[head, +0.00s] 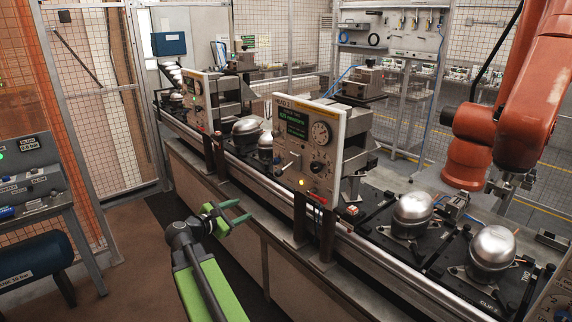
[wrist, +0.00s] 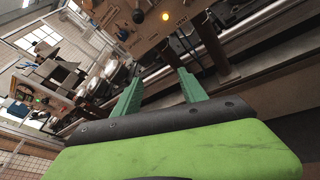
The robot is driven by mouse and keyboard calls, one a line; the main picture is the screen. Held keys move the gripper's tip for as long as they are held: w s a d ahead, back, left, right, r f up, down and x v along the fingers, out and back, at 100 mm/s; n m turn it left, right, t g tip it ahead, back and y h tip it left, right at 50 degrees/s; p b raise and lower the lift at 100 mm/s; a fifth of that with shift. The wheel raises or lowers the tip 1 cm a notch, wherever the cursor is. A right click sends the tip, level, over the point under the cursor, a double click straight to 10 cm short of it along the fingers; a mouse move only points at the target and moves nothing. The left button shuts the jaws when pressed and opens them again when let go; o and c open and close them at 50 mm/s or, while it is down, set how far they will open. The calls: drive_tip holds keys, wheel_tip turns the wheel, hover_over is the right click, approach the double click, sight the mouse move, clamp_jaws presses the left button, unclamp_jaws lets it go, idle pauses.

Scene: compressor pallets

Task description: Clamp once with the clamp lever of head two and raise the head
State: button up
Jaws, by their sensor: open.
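The nearest head panel (head: 312,150) is a cream plate with a green screen, a round gauge, a small dark lever or knob (head: 292,163) and a lit yellow lamp. A second, similar panel (head: 196,103) stands farther left along the line. My gripper (head: 240,211) is open and empty, in front of the conveyor, left of and below the nearest panel. It also shows in the wrist view (wrist: 162,85), its green fingers apart, with a panel (wrist: 150,25) beyond them. I cannot tell which control is the clamp lever.
Silver compressors (head: 413,213) sit on black pallets on the conveyor (head: 245,173). Dark posts (head: 326,235) stand at its front edge. An orange robot arm (head: 513,125) hangs at right.

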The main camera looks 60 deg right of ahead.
sight(285, 168)
drive_tip(key=s+d+r+n+h, duration=0.3)
drive_tip(key=d+r+n, duration=0.1)
drive_tip(key=d+r, duration=0.15)
drive_tip(key=shift+g, duration=0.4)
drive_tip(key=d, duration=1.1)
drive_tip(key=s+d, duration=0.1)
drive_tip(key=d, duration=0.5)
drive_tip(key=shift+d+r, duration=0.1)
drive_tip(key=shift+r, duration=0.2)
drive_tip(key=shift+w, duration=0.1)
drive_tip(key=c, duration=1.1)
drive_tip(key=shift+f, duration=0.1)
